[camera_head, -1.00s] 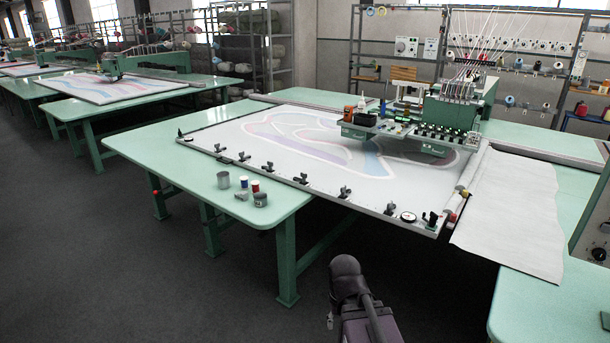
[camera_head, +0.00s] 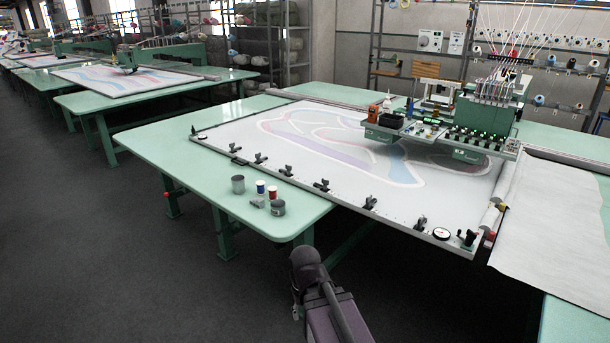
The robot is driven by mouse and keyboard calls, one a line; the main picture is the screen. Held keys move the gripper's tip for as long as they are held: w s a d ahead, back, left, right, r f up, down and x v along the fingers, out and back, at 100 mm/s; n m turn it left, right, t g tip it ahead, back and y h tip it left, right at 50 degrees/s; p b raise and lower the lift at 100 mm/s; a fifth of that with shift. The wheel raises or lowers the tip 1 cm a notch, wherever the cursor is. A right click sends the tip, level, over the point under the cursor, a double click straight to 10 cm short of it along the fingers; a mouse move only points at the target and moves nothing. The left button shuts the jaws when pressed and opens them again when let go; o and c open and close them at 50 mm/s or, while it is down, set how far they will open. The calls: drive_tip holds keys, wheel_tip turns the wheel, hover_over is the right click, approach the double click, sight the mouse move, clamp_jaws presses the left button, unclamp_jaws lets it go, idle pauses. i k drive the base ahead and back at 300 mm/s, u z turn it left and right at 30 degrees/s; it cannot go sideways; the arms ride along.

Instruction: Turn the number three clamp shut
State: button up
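Several small black clamps line the front rail (camera_head: 345,198) of a white tufting frame on the green table. From left to right they include clamps at the left (camera_head: 260,158), left of centre (camera_head: 286,170), at the middle (camera_head: 322,185), right of centre (camera_head: 370,202) and farther right (camera_head: 420,223). Their numbers are too small to read, so I cannot tell which is number three. Which levers are open or shut is also unclear. My arm shows at the bottom middle, apart from the frame and clamps. My gripper is not visible.
A grey cup (camera_head: 238,184), blue spool (camera_head: 260,187), red spool (camera_head: 272,192) and grey tin (camera_head: 278,208) stand on the green table (camera_head: 150,145) in front of the rail. A dial gauge (camera_head: 441,233) is at the right end. Dark floor (camera_head: 120,260) is clear at left.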

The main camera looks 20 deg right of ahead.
sight(325, 182)
drive_tip(key=z, duration=0.1)
drive_tip(key=i, duration=1.5)
drive_tip(key=z, duration=0.55)
